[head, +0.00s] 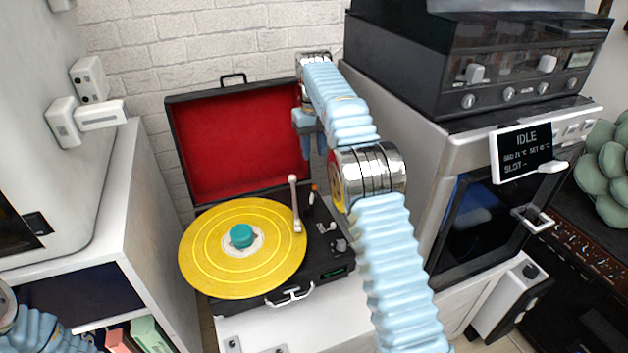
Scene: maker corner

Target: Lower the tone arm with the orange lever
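A turntable (335,265) in a black case stands open, with a yellow record (205,250) and a teal centre piece (241,235) on it. The pale tone arm (295,205) lies at the record's right edge; I cannot tell whether its head touches the record. The small orange lever (314,189) stands just right of the tone arm's upper end. My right gripper (313,152) hangs in front of the red lid, above and apart from the lever. Its two fingers point down with a gap between them, and it is empty. My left gripper is out of view.
The raised red-lined lid (225,145) stands behind the record. A white cabinet with a dark-windowed machine and an IDLE display (525,152) is at the right, topped by a black device (480,70). A white unit (150,185) borders the left.

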